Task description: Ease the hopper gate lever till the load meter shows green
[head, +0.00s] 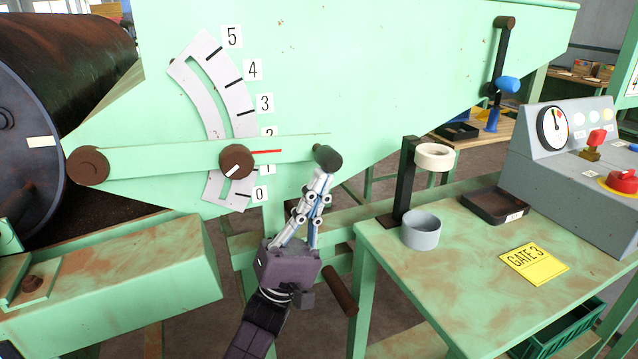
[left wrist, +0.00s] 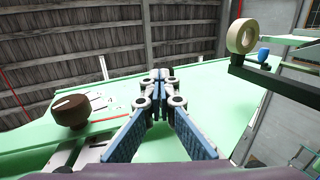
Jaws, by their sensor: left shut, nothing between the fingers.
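The hopper gate lever (head: 196,160) is a green bar from a brown pivot (head: 88,165) at the left. A brown clamp knob (head: 236,161) sits on it over the white 0–5 scale (head: 228,88). Its red pointer (head: 266,151) lies between 1 and 2. A dark grip (head: 327,158) is at its right end. My left gripper (head: 325,173) is shut and empty, its fingertips at or just below that grip; contact is unclear. The left wrist view shows the shut fingers (left wrist: 160,76) and the clamp knob (left wrist: 72,109). The load meter (head: 553,129) is a round dial; its reading is too small to tell.
A grey console (head: 570,175) with a red button (head: 620,181) stands on the right bench (head: 440,270). The bench also holds a grey cup (head: 420,230), a black post with a cream ring (head: 434,157), a dark tray (head: 494,205) and a yellow GATE 3 card (head: 533,264).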

